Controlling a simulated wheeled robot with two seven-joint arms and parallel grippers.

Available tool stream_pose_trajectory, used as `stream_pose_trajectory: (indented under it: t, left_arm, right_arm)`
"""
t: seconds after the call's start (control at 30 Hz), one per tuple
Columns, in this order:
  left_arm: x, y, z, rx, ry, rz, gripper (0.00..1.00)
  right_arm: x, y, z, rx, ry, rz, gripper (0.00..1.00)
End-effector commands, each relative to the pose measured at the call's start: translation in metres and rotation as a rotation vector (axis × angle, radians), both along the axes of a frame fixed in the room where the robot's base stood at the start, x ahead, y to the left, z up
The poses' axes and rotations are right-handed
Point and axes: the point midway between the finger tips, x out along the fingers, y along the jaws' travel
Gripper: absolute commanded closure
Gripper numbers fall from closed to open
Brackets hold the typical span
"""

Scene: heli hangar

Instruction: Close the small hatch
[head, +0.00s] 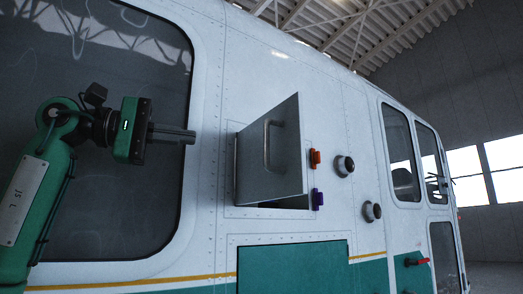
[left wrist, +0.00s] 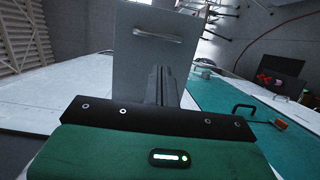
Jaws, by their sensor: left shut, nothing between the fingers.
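The small hatch (head: 285,158) is a grey metal panel with a bar handle, standing open from the white helicopter side. A dark gap of the opening shows under its lower edge. My left gripper (head: 192,136) is shut and empty, left of the hatch, its fingers pointing right toward it and apart from it in the head view. In the left wrist view the hatch (left wrist: 150,75) stands beyond my left gripper's fingers (left wrist: 162,75); its handle shows near the top. I cannot tell there whether they touch. My right gripper is not in view.
An orange latch (head: 315,158) and a purple latch (head: 318,200) sit right of the opening. Two round dark knobs (head: 344,166) (head: 372,211) are farther right. A large dark window (head: 110,190) lies behind my left arm. A green panel (head: 293,268) is below.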

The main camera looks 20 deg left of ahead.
Motion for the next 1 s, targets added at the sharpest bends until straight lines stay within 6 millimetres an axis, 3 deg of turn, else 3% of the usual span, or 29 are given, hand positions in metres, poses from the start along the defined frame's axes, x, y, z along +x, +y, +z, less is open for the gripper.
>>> stream_pose_trajectory:
  t: [0.2,0.43,0.53,0.83,1.0]
  left_arm:
    - [0.005,-0.009,0.004,0.014,-0.009,0.01,1.0]
    - [0.032,-0.047,0.005,0.014,-0.006,0.008,1.0]
    - [0.045,-0.064,0.005,0.013,-0.006,0.007,1.0]
    - [0.072,-0.102,0.003,0.011,-0.007,0.008,1.0]
    - [0.078,-0.11,0.0,0.01,-0.007,0.008,1.0]
  right_arm:
    - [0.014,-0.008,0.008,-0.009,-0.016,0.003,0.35]
    - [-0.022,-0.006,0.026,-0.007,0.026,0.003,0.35]
    - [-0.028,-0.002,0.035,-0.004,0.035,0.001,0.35]
    - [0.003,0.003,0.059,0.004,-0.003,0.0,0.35]
    - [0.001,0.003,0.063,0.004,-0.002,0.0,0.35]
